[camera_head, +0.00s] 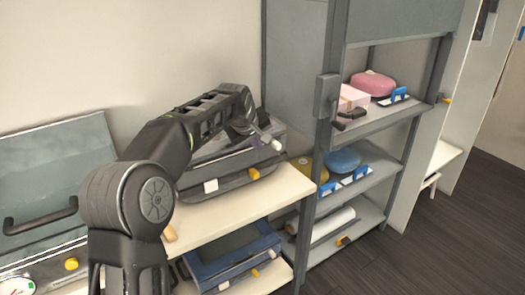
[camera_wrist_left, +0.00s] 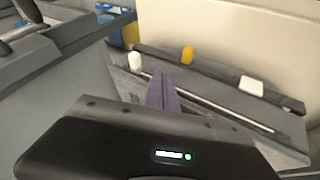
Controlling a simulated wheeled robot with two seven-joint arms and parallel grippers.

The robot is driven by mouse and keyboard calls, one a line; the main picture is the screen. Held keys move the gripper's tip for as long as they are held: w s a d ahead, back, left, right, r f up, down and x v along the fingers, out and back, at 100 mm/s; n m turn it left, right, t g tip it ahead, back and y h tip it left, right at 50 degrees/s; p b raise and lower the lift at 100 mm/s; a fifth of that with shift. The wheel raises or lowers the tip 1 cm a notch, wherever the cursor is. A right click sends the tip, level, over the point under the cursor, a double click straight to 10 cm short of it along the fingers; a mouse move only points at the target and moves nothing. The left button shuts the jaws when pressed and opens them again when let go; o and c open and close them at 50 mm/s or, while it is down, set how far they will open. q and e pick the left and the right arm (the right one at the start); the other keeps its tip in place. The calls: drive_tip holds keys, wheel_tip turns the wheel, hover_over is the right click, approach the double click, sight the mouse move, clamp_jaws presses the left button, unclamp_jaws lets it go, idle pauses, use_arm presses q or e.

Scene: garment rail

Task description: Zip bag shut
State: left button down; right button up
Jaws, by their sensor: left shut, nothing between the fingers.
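A grey bag-like case (camera_head: 225,172) lies on the pale upper shelf, partly behind my left arm. It carries a white tab and a yellow tab on its front. The wrist view shows its grey side (camera_wrist_left: 215,105) with a thin pale line along it, a yellow tab (camera_wrist_left: 188,54), a white tab (camera_wrist_left: 251,86) and a small white piece (camera_wrist_left: 134,61) near one end. My left gripper (camera_head: 262,140) is at the case's right end; its shut fingers (camera_wrist_left: 160,92) appear close to the pale line. Contact cannot be told. My right gripper is not in view.
Below is a blue-framed case (camera_head: 230,262) on a lower shelf. A grey rack (camera_head: 308,190) stands to the right, with a pink bag (camera_head: 372,83) and a blue item (camera_head: 343,160). A grey lidded case (camera_head: 55,170) is at the left. Dark floor is clear at the right.

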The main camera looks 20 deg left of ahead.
use_arm(q)
drive_tip(key=v, duration=0.5)
drive_tip(key=shift+s+d+r+b, duration=0.1)
drive_tip(key=shift+s+r+b, duration=0.1)
drive_tip(key=shift+r+b, duration=0.15)
drive_tip(key=w+d+f+m+t+h, duration=0.1)
drive_tip(key=w+d+f+m+h, duration=0.15)
drive_tip(key=d+f+m, duration=0.65)
drive_tip(key=s+d+f, duration=0.3)
drive_tip(key=f, duration=0.4)
drive_tip(key=s+d+f+n+g+h, duration=0.1)
drive_tip(key=s+d+f, duration=0.1)
drive_tip(key=f, duration=0.6)
drive_tip(key=s+d+f, duration=0.3)
drive_tip(key=f, duration=0.4)
drive_tip(key=s+d+f+g, duration=0.2)
drive_tip(key=s+f, duration=0.4)
drive_tip(key=s, duration=0.5)
drive_tip(key=s+d+f+g+h, duration=0.1)
drive_tip(key=s+d+f+g, duration=0.1)
drive_tip(key=s+f, duration=0.5)
drive_tip(key=s+d+f+g, duration=0.2)
drive_tip(key=s+f, duration=0.5)
drive_tip(key=s, duration=0.9)
drive_tip(key=shift+d+g, duration=0.4)
drive_tip(key=shift+d, duration=0.1)
